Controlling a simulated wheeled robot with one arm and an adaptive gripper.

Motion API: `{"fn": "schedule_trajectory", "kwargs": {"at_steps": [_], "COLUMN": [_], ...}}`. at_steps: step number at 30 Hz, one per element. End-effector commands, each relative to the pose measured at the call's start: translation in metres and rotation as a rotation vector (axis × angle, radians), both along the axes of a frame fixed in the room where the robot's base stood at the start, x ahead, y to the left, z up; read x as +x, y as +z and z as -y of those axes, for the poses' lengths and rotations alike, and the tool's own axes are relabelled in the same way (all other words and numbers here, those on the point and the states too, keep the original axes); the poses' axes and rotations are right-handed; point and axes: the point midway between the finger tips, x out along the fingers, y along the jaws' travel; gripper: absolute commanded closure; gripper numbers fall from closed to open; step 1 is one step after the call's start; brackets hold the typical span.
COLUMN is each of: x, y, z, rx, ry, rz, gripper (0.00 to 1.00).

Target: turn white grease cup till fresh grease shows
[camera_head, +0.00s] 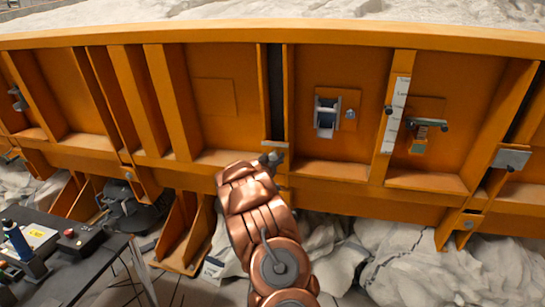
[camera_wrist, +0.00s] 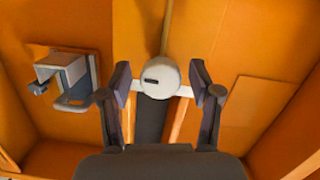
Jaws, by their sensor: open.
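The white grease cup (camera_wrist: 157,80) is a round, pale cap with a small dark slot on its face. It is in the middle of the wrist view, with a thin tan rod running up from it. My gripper (camera_wrist: 160,90) is open, with one dark finger on each side of the cup. A gap seems to show between each finger and the cup; I cannot tell how deep the fingers reach. No grease shows around the cup. In the head view my gripper (camera_head: 272,158) is at the orange frame's lower rail, and I cannot make out the cup there.
A grey-white bracket (camera_wrist: 68,75) with a handle is on the orange panel left of the cup; in the head view the bracket (camera_head: 327,115) is right of my gripper. Orange ribs (camera_head: 285,100) stand out nearby. A dark table (camera_head: 70,260) with a control box is at lower left.

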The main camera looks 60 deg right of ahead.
Motion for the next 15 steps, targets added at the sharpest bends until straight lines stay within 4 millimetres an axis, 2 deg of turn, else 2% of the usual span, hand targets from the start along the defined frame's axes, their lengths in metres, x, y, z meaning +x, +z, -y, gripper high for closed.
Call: {"fn": "schedule_trajectory", "kwargs": {"at_steps": [12,15], "x": [0.0015,0.0016], "y": [0.0005,0.0006], "z": [0.0042,0.0041], "rx": [-0.001,-0.001], "ry": [0.000,0.001], "rz": [0.000,0.000], "gripper": [0.37,0.46]}}
